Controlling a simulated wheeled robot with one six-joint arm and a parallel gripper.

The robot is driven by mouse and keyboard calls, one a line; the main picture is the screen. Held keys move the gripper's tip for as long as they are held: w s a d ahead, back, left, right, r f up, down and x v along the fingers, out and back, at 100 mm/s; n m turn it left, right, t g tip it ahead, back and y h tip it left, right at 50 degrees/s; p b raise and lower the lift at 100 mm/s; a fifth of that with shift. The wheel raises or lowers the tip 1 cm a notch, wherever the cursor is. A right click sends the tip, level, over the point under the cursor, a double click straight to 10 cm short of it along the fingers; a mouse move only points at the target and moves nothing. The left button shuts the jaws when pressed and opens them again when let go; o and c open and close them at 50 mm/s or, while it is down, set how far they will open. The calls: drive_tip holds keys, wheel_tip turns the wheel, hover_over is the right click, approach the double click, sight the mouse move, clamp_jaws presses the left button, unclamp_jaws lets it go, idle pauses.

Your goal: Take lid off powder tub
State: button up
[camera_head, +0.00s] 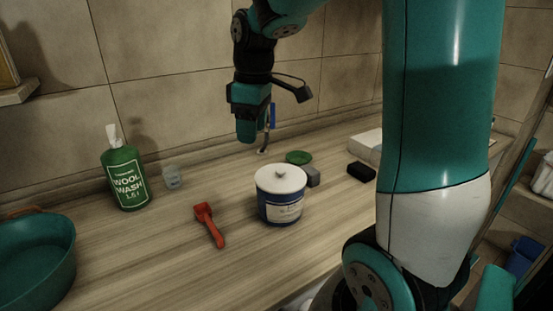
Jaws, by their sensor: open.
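The powder tub (281,208) is a blue round container with a pale label, upright on the wooden counter. The teal gripper body hides part of the fingers.
A green wool wash bottle (126,172), a small clear cup (172,178) and a red brush-like tool (209,224) stand or lie left. A teal basin (38,262) is at far left. A grey block (313,177), green disc (299,157) and black block (361,171) lie near the tub.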

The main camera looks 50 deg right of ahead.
drive_tip(key=p, duration=0.1)
approach(281, 171)
drive_tip(key=f, duration=0.1)
drive_tip(key=f+p, duration=0.2)
drive_tip(key=shift+w+a+f+g+h, duration=0.3)
drive_tip(key=shift+w, duration=0.1)
drive_tip(key=shift+d+f+p, duration=0.1)
drive_tip(key=shift+f+p, duration=1)
drive_tip(key=shift+f, duration=1.75)
drive_tip(key=c, duration=1)
